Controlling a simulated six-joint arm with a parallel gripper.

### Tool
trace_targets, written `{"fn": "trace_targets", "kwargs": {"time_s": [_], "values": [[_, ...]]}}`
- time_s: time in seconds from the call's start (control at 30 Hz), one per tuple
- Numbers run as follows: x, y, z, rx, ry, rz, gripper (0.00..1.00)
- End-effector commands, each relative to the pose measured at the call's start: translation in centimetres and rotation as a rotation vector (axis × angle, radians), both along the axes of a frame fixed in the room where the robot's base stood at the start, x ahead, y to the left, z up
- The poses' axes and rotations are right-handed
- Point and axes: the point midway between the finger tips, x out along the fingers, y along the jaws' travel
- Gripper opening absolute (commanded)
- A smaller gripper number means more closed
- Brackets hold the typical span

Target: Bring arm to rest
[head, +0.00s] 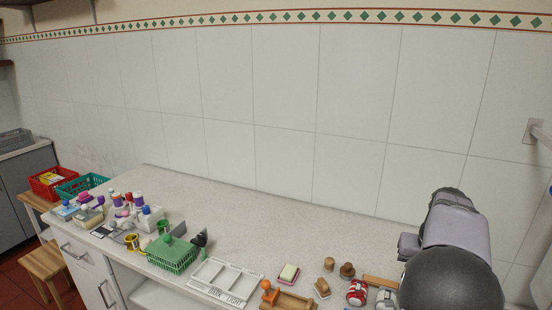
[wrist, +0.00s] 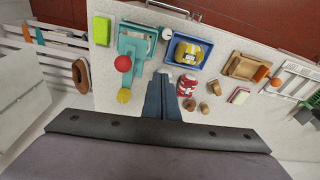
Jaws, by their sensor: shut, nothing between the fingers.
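My gripper (wrist: 163,78) shows in the wrist view with its two dark fingers together and nothing between them. It is over the pale stone counter (wrist: 135,50), and its height above the counter is hard to judge. The fingertips appear close to a red-and-white item (wrist: 186,85) in the picture; I cannot tell whether they touch. In the head view my arm fills the lower right, and the gripper itself is not visible there.
In the wrist view a blue tray (wrist: 172,50) holds a yellow item, beside a teal stand (wrist: 128,75) with red and yellow balls. In the head view, a green basket (head: 172,262) and white divided tray (head: 225,280) stand near the front edge. The counter's back is clear.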

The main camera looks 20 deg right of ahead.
Motion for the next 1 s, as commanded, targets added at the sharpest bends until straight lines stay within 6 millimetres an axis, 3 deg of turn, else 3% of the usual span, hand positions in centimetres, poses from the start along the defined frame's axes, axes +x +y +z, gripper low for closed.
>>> {"fn": "trace_targets", "kwargs": {"time_s": [0.1, 0.23, 0.4, 0.5, 0.7, 0.83, 1.0], "values": [[2.8, 6.9, -1.7, 0.02, 0.02, 0.114, 0.0], [3.9, 15.2, -3.9, 0.038, 0.051, 0.249, 0.0], [2.2, 25.2, -6.9, 0.051, 0.091, 0.422, 0.0], [0.0, 29.6, -8.5, 0.054, 0.117, 0.513, 0.0], [-4.2, 34.6, -10.8, 0.052, 0.151, 0.64, 0.0], [-5.7, 35.9, -11.6, 0.051, 0.164, 0.679, 0.0], [-6.2, 36.2, -11.8, 0.051, 0.166, 0.69, 0.0]]}}
